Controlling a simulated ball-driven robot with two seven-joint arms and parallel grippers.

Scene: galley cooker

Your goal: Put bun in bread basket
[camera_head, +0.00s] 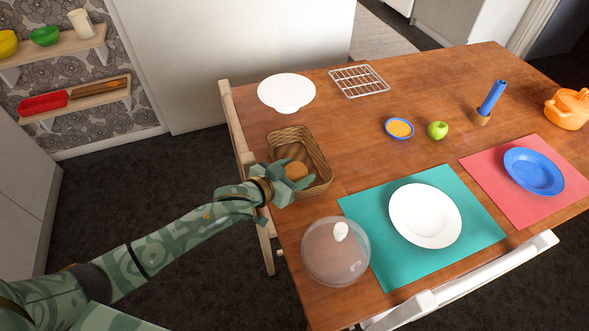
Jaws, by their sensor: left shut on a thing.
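A round golden-brown bun (296,171) is between the fingers of my left gripper (293,181), which is shut on it. The bread basket (311,146), a brown wicker box, stands on the wooden table near its left edge. The gripper reaches in over the basket's near left side, and the bun appears within the basket's opening. I cannot tell whether the bun touches the basket floor. The gripper hides the near left corner of the basket. My right gripper is not in view.
A clear dome (326,262) stands close in front of the basket. A white bowl-like stand (288,91) and a wire rack (359,81) are behind it. A white plate (425,214) lies on a teal mat (382,247) to the right. A chair (237,140) stands against the left table edge.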

